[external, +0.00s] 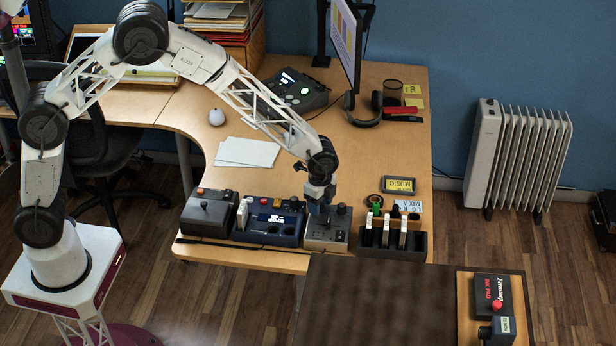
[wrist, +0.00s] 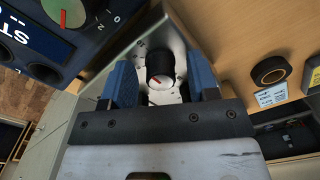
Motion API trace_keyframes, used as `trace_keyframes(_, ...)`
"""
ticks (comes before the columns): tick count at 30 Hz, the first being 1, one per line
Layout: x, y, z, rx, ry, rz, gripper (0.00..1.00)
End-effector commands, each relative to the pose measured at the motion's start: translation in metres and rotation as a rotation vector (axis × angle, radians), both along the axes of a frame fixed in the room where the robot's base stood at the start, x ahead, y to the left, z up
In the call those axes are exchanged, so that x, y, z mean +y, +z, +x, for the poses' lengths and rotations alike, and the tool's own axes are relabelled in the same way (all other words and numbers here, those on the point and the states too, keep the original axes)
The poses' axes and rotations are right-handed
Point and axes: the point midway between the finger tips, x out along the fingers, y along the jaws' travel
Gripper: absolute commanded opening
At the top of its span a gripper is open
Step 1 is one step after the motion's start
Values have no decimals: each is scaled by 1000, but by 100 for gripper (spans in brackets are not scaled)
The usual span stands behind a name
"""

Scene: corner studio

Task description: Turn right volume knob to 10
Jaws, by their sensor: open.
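The grey metal control box (external: 327,236) stands near the front edge of the desk. My gripper (external: 319,204) points down over its left part. In the wrist view a black knob with a red pointer line (wrist: 160,66) rises from the metal plate. The two blue fingers of my gripper (wrist: 162,84) are open, one on each side of the knob. Gaps show between knob and fingers, so neither visibly grips it. The pointer faces the lower left in that view. In the external view the gripper hides this knob.
Another grey box (external: 207,214) stands farther left. A black holder with white levers (external: 393,245) is close right. Tape rolls and labels (external: 399,185) lie behind it.

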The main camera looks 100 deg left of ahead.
Motion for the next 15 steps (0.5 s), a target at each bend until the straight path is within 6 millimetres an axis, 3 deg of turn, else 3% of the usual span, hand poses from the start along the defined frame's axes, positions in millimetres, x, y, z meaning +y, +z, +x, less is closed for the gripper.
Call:
trace_keyframes(7,0,12,0,0,0,0,55)
trace_keyframes(15,-1,45,0,-1,0,0,55)
